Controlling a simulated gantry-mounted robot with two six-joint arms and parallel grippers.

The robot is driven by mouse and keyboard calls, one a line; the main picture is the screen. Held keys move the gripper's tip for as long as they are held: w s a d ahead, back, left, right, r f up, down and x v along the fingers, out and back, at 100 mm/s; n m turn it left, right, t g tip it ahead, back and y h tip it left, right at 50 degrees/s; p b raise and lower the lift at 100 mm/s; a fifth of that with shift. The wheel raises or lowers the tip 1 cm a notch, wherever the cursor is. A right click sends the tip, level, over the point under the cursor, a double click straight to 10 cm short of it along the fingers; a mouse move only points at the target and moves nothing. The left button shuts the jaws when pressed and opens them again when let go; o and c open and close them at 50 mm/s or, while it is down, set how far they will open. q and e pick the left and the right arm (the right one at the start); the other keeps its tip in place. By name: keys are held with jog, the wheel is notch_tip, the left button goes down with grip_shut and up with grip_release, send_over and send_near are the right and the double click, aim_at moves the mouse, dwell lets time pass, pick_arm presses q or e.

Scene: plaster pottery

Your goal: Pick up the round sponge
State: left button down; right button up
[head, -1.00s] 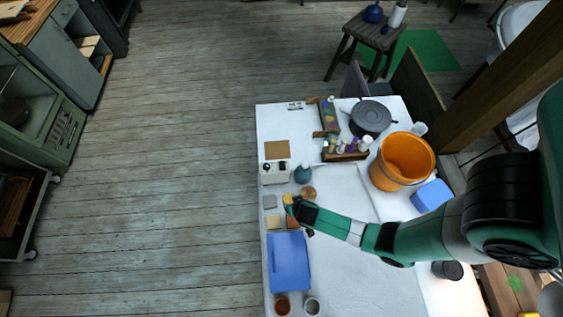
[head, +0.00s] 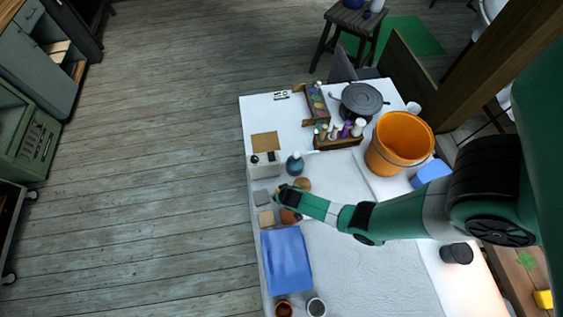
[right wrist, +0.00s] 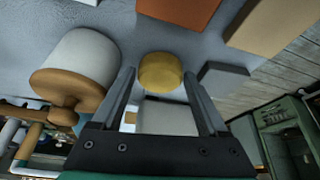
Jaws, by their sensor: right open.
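A round yellow sponge (right wrist: 160,70) lies on the white table in the right wrist view. It appears just beyond and between the fingertips of my right gripper (right wrist: 158,78), which is open and empty. In the head view my right gripper (head: 279,194) is over the left part of the table, among small blocks, and covers the sponge almost entirely. I cannot tell the exact gap between fingers and sponge. My left gripper is not in view.
Close by are a grey block (head: 261,198), tan block (head: 266,219), orange block (head: 290,216), round brown piece (head: 303,184) and teal bottle (head: 295,164). A blue slab (head: 286,262) lies below, an orange bucket (head: 402,140) stands right. The table's middle is clear.

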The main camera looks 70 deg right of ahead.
jog(key=shift+f, duration=0.1)
jog(key=c, duration=1)
notch_tip(320, 180, up, 10)
jog(key=p, duration=0.7)
